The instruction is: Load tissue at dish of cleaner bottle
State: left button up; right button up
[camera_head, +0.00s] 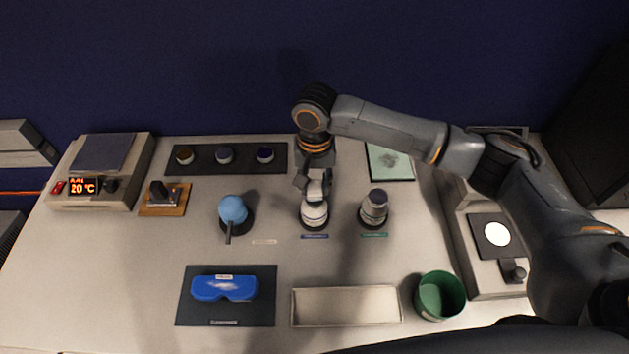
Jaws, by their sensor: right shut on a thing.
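My right gripper (315,190) comes down over the middle bottle (314,216), a pale bottle on a round black base behind a blue label strip. Its fingers are closed at the bottle's top, on something small and pale that looks like a tissue. The fingers hide most of it, and I cannot tell whether it touches the dish on top. My left gripper is not in view.
A blue blower (233,209) stands left of the bottle, and a grey-capped bottle (374,208) stands close on its right. In front are an empty shallow tray (346,306) and a green bin (440,296). Several small jars sit on a dark strip (204,158) behind.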

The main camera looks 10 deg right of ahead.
aim_at(315, 187)
jog(key=shift+r+p, duration=1.3)
jog(key=shift+p, duration=0.05)
jog(key=shift+r+p, duration=0.5)
jog(key=shift+r, duration=0.4)
